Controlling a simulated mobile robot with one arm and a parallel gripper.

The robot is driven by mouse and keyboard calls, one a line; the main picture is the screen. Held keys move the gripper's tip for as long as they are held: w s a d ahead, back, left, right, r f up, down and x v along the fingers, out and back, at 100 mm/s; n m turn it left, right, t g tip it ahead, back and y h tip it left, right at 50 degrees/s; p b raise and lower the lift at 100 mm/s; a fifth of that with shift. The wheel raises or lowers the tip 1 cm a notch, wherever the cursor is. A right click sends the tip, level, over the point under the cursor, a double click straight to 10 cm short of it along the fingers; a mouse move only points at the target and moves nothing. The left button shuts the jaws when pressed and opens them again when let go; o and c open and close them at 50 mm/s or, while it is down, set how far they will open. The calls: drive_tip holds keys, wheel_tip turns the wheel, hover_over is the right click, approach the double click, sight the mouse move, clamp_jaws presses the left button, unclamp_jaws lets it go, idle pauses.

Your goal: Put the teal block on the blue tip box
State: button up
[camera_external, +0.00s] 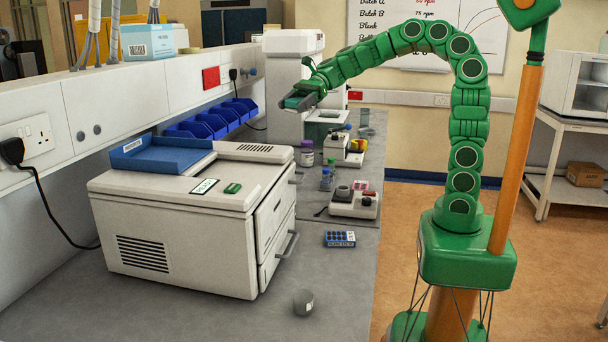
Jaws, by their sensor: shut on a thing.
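My gripper (303,95) is at the end of my green arm, raised above the back part of the grey bench. It is shut on the teal block (294,102), which is partly hidden by the fingers. The small blue tip box (340,239), with a grid of round spots on top, lies on the bench right of the white machine. It is well below and in front of my gripper, apart from the block.
A large white machine (160,235) with a blue tray (160,158) on top stands at left. Small lab devices (354,204), bottles (307,153) and blue bins (205,126) stand farther back. A grey cup (303,301) stands at the front.

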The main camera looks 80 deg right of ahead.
drive_tip(key=s+d+m+t+h, duration=0.1)
drive_tip(key=d+m+t+h, duration=0.15)
drive_tip(key=d, duration=1.45)
wheel_tip(320, 180, down, 11)
drive_tip(key=shift+m, duration=0.35)
drive_tip(key=w+f, duration=0.3)
drive_tip(key=w, duration=0.1)
drive_tip(key=w+d+f, duration=0.1)
drive_tip(key=w+f, duration=0.2)
drive_tip(key=w, duration=0.2)
drive_tip(key=w+f, duration=0.3)
drive_tip(key=w, duration=0.1)
drive_tip(key=shift+w+d+f, duration=0.15)
drive_tip(key=shift+d, duration=0.15)
drive_tip(key=shift+w+f+t, duration=0.25)
drive_tip(key=shift+f, duration=1.6)
drive_tip(key=o, duration=1)
drive_tip(key=shift+f, duration=0.1)
drive_tip(key=shift+o, duration=0.2)
